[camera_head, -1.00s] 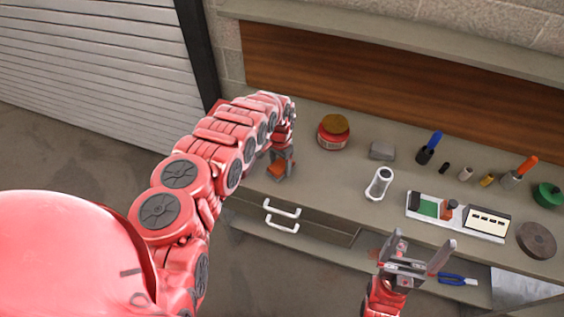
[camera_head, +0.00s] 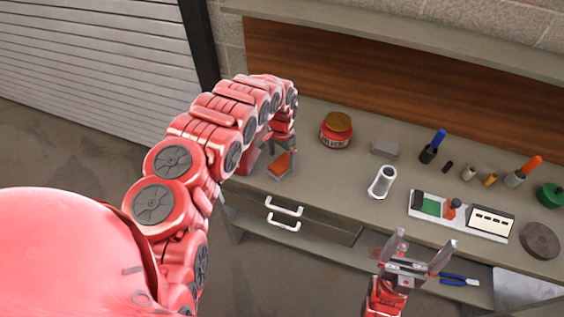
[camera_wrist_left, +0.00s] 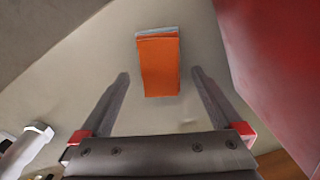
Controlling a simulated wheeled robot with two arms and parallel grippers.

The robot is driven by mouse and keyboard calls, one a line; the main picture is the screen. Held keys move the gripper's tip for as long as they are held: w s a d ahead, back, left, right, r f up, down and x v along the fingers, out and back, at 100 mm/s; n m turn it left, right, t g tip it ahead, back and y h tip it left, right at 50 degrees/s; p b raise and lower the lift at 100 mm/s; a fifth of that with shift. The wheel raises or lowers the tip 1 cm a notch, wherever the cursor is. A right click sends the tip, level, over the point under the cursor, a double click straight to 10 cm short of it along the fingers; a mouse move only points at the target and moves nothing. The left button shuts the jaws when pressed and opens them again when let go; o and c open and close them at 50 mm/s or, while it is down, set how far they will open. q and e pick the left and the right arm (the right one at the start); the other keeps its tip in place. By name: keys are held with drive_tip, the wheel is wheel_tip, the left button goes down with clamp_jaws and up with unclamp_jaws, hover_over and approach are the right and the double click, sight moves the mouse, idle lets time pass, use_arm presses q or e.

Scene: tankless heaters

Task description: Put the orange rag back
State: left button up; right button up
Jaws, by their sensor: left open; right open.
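The orange rag (camera_head: 280,166) lies folded on the left end of the workbench top, near its front edge. In the left wrist view the orange rag (camera_wrist_left: 158,65) is a small rectangular stack with a pale grey edge, lying just beyond my fingertips. My left gripper (camera_head: 283,148) is just above and behind the rag in the head view. In the left wrist view my left gripper (camera_wrist_left: 160,76) has its fingers spread wide with nothing between them. My right gripper (camera_head: 428,250) is open and empty in front of the bench's front edge.
A red jar (camera_head: 336,130), a grey block (camera_head: 385,148) and a silver cylinder (camera_head: 382,182) stand right of the rag. A tool tray (camera_head: 480,233) and several small tools lie further right. A red surface (camera_wrist_left: 275,55) is close beside my left gripper in the wrist view.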

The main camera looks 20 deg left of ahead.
sight(282, 163)
use_arm(q)
wheel_tip(282, 163, up, 5)
drive_tip(key=shift+r+b, duration=0.2)
drive_tip(key=shift+b, duration=0.65)
wheel_tip(282, 163, up, 4)
drive_tip(key=p, duration=0.3)
drive_tip(key=shift+s+f, duration=0.1)
drive_tip(key=shift+f, duration=0.1)
